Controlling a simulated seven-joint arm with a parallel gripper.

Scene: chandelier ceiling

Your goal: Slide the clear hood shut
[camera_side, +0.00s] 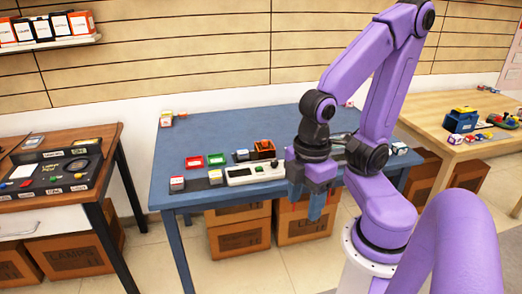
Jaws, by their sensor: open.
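A long pale device (255,170) with a dark panel and a small green patch lies near the front edge of the blue table (222,135). I cannot make out a clear hood for certain; it may be on this device, whose right end is hidden by my arm. My gripper (307,207) points down by the table's front edge, just right of the device's visible part. Its blue fingers are open, with nothing visible between them. I cannot tell whether they touch anything.
Red (194,162) and green (217,159) trays stand left of the device, with an orange-brown crate (264,149) behind it. Small blocks (177,184) sit at the front left. Cardboard boxes (240,230) are under the table. The table's back left is mostly clear.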

